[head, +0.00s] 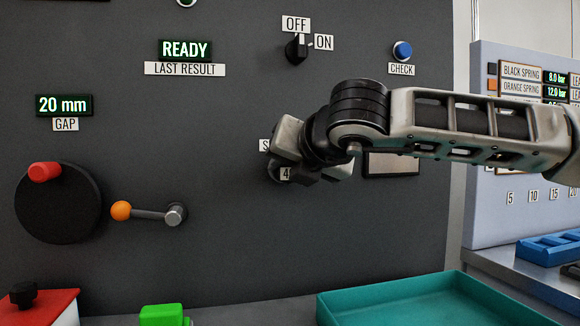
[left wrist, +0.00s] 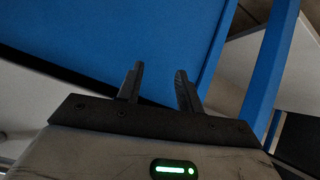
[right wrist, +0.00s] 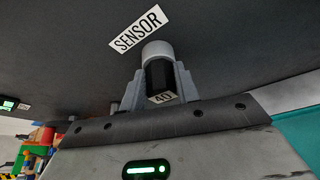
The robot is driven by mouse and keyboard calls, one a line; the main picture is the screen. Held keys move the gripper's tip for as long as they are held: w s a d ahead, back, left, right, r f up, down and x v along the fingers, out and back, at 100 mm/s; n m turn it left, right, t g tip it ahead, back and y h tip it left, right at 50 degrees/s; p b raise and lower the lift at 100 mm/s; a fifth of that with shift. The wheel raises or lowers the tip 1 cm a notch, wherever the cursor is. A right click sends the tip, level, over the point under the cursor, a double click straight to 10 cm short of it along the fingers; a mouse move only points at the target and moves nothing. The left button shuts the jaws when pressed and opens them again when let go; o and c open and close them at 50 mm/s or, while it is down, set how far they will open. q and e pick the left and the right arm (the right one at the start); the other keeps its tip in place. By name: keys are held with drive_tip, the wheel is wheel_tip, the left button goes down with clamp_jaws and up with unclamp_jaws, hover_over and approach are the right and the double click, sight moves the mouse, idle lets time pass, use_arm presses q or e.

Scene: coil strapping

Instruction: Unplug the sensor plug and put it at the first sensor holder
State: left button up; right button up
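The sensor plug (right wrist: 159,76) is a dark plug with a "40" tag, seated in a pale round collar under the SENSOR label (right wrist: 138,30) on the dark panel. In the right wrist view the fingers of my right gripper (right wrist: 160,88) stand on both sides of the plug and appear to press against it. In the head view my right gripper (head: 305,158) covers most of the plug and label. My left gripper (left wrist: 158,88) is open and empty, in front of a blue surface. I cannot make out a first sensor holder.
The panel carries a switch (head: 297,47), a blue CHECK button (head: 402,50), a black wheel (head: 60,215) and an orange-knobbed lever (head: 140,212). A teal tray (head: 440,290) lies below right. A blue tray (head: 548,248) and a spring-setting board (head: 510,140) are at far right.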

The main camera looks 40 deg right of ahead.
clamp_jaws()
drive_tip(key=shift+s+a+b, duration=0.2)
drive_tip(key=shift+s+b, duration=0.05)
drive_tip(key=shift+b, duration=0.15)
drive_tip(key=shift+s+a, duration=0.1)
drive_tip(key=shift+s, duration=0.2)
